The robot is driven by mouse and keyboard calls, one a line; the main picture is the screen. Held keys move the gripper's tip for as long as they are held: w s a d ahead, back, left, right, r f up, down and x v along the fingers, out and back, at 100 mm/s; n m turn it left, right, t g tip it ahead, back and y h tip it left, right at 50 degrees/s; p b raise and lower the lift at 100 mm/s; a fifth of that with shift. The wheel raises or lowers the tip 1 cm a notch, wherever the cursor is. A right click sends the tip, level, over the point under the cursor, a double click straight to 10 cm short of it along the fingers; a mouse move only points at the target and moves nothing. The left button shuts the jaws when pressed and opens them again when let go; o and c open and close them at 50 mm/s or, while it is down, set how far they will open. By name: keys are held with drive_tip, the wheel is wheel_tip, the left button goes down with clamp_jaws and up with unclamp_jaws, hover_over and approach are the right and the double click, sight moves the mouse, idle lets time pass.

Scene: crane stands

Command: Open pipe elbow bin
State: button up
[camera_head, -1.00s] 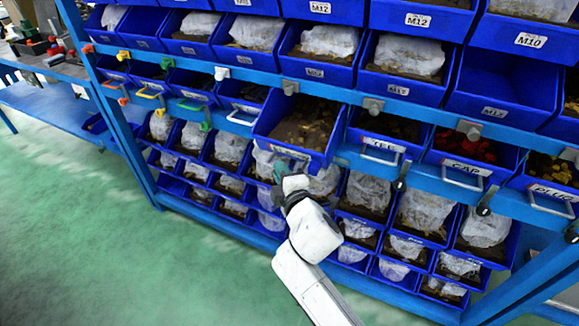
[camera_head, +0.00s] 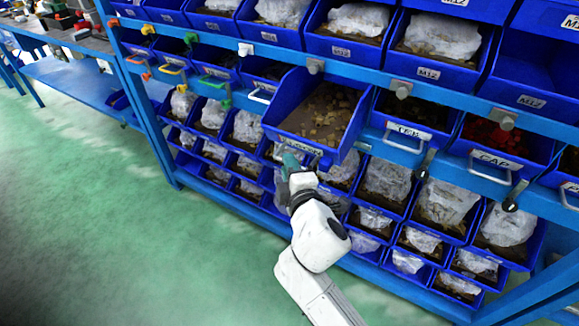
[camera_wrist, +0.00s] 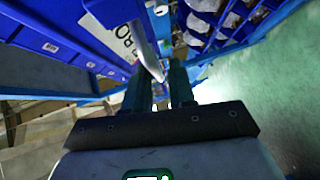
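One blue bin (camera_head: 318,112) sticks out of the rack, well in front of its row, tilted forward. Small brownish pieces lie inside it. Its front label is hard to read in the head view; the wrist view shows part of a label (camera_wrist: 122,42) with "BO". My gripper (camera_head: 288,165) is at the bin's front, low on its left part. The exact contact is partly hidden.
Neighbouring bins, one marked CAP (camera_head: 500,150), sit in the same row with handles jutting out. Small bins with bagged parts (camera_head: 447,203) fill the rows below. A blue rail (camera_head: 440,100) runs above. Green floor (camera_head: 120,240) is clear at left.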

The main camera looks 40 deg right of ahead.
drive_tip(key=shift+o, duration=0.9)
drive_tip(key=shift+r, duration=0.1)
drive_tip(key=v, duration=1)
drive_tip(key=shift+s+b, duration=0.45)
drive_tip(key=shift+a, duration=0.1)
drive_tip(key=s+d+f+m+g+y+p, duration=0.2)
drive_tip(key=s+d+f+m+g+p, duration=0.15)
drive_tip(key=s+f+m+g, duration=0.6)
drive_tip(key=s+a+f+m+g+y, duration=0.2)
drive_tip(key=s+a+f+g+y, duration=0.1)
drive_tip(key=s+f, duration=0.4)
drive_tip(key=s+g+y, duration=0.1)
drive_tip(key=s, duration=0.1)
drive_tip(key=shift+s+a+y+p, duration=0.3)
drive_tip(key=shift+y, duration=0.1)
